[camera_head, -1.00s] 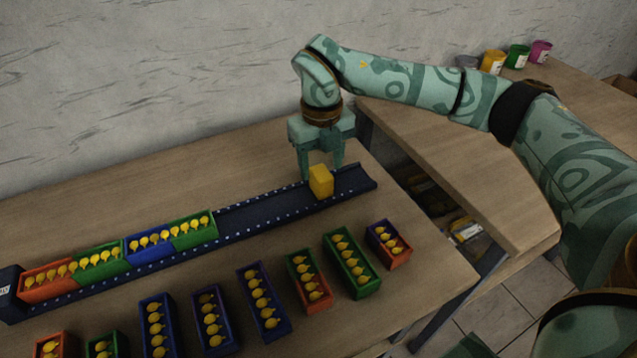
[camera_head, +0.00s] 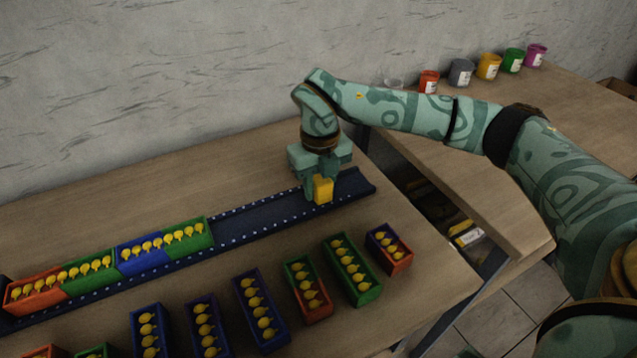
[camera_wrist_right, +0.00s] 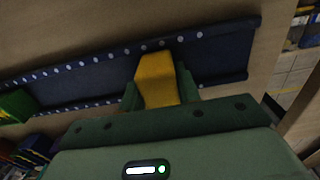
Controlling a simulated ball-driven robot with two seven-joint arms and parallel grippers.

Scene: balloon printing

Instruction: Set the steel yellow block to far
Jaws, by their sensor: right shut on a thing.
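The yellow block (camera_head: 323,190) is at the right part of the dark blue rail (camera_head: 262,221) with rows of white dots. My right gripper (camera_head: 320,185) points down over the rail and is shut on the block. In the right wrist view the yellow block (camera_wrist_right: 157,79) sits between the green fingers of my right gripper (camera_wrist_right: 158,95), over the rail (camera_wrist_right: 220,55). I cannot tell if the block touches the rail floor. My left gripper is not in view.
Several boxes with yellow balloons, such as a green one (camera_head: 208,237) and an orange one (camera_head: 15,303), stand in the rail's left part. More boxes, such as a purple one (camera_head: 284,331), stand in front on the table (camera_head: 415,285). Paint pots (camera_head: 460,72) stand on a side table.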

